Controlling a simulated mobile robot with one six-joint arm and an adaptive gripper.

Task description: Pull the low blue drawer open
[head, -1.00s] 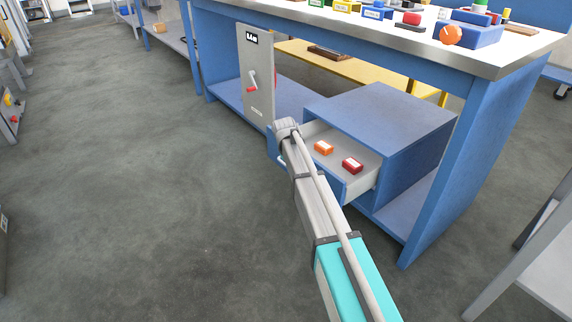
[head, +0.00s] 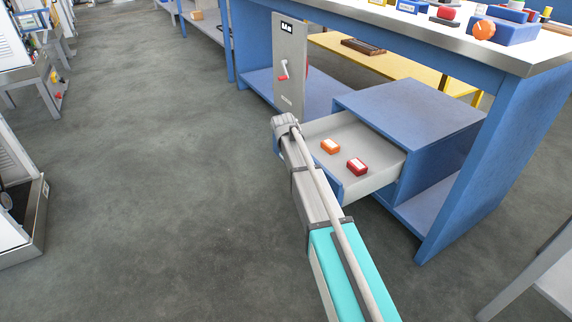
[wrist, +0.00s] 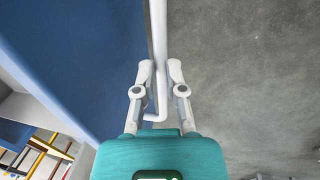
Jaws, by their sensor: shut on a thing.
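The low blue drawer (head: 384,178) stands pulled out of its blue cabinet (head: 415,107) in the head view, with its pale inside showing. An orange block (head: 330,146) and a red block (head: 357,166) lie in it. In the wrist view its blue front (wrist: 85,55) fills the left side, with a white bar handle (wrist: 157,25) along it. My gripper (wrist: 160,68) is shut on this handle, with one finger on each side. In the head view my own arm hides the fingers and most of the drawer front.
A blue workbench (head: 500,160) stands over the cabinet, with several objects on top. A grey panel with a red-tipped lever (head: 290,60) stands just behind the drawer. Open grey floor (head: 150,190) lies to the left. A white-and-grey unit (head: 22,215) stands at the far left.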

